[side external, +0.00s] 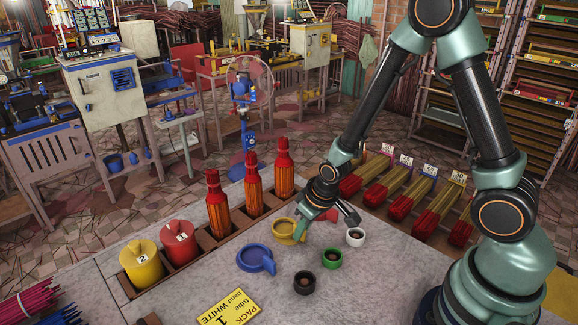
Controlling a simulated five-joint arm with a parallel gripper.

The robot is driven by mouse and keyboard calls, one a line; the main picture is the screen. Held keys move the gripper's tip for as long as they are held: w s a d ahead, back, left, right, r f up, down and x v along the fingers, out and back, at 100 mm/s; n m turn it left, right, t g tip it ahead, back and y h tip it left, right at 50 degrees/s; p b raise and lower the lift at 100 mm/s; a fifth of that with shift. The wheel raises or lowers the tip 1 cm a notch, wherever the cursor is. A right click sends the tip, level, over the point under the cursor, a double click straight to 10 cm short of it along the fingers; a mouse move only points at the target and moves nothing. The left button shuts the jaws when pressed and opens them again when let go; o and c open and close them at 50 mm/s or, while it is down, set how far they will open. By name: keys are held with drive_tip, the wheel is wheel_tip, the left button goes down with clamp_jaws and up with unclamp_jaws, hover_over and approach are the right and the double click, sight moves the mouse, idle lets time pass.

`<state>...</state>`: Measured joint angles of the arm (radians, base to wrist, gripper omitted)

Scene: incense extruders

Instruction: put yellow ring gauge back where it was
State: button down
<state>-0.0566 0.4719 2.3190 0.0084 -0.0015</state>
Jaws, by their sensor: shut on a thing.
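The yellow ring gauge (286,231) is a flat ring with a tab, at or just above the grey tabletop (215,268), between the blue ring gauge (255,259) and a red piece (327,215). My gripper (304,228) points down at its right side and is shut on it. The fingers hide part of its right edge. I cannot tell whether the ring touches the table. The red piece is partly hidden behind my gripper.
Incense bundles (411,198) lie behind right. A yellow card (228,308) lies in front.

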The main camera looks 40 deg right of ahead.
drive_tip(key=shift+f, duration=0.15)
drive_tip(key=c, duration=0.9)
unclamp_jaws()
drive_tip(key=shift+r, duration=0.45)
drive_tip(key=shift+m+t, duration=0.3)
drive_tip(key=shift+t, duration=0.5)
drive_tip(key=w+v, duration=0.1)
drive_tip(key=v, duration=0.7)
drive_tip(key=w+d+r+v, duration=0.1)
drive_tip(key=v, duration=1.6)
drive_tip(key=shift+w+d+r, duration=0.3)
drive_tip(key=shift+d+r, duration=0.05)
drive_tip(key=shift+r, duration=0.05)
